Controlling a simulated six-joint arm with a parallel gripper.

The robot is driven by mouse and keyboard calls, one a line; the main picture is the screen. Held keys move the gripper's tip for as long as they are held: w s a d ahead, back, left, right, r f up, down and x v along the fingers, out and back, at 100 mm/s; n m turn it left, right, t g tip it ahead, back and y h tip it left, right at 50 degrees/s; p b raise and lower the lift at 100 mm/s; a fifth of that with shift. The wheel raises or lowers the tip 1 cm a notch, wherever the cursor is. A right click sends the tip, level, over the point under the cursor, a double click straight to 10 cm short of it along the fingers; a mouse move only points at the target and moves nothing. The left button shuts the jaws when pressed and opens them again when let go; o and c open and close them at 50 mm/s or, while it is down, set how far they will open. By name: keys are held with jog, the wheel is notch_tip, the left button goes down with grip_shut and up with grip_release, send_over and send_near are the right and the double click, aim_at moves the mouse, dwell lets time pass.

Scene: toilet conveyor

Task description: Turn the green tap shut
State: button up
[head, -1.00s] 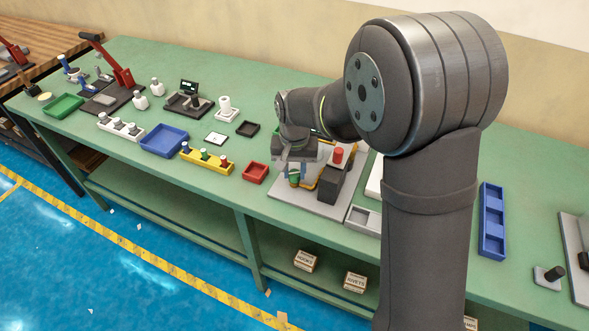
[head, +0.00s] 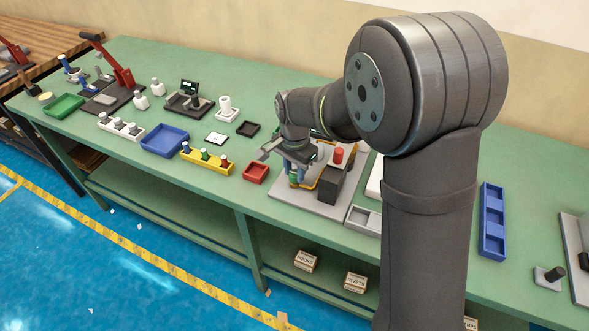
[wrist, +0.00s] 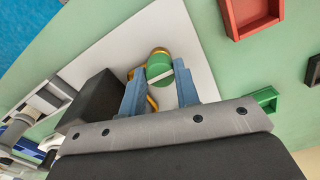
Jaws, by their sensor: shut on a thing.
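The green tap (wrist: 159,66) is a round green knob with a pale bar across its top, on a brass-coloured fitting. In the wrist view it sits between the two blue fingers of my gripper (wrist: 160,88), which is shut on it. In the head view my gripper (head: 295,172) is over the left part of a grey plate (head: 300,208). The tap is mostly hidden there by the fingers and wrist. A yellow pipe (wrist: 152,104) runs from the tap, partly hidden by the gripper.
A grey tray (head: 364,218) is at the plate's right.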

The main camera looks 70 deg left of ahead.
aim_at(295, 173)
dwell(0.4)
jog(key=o, duration=1)
notch_tip(295, 173, up, 18)
jog(key=shift+f, duration=0.25)
jog(key=shift+f, duration=0.1)
notch_tip(295, 173, down, 17)
jog(key=shift+f, duration=0.2)
dwell(0.5)
jog(key=shift+r, duration=0.15)
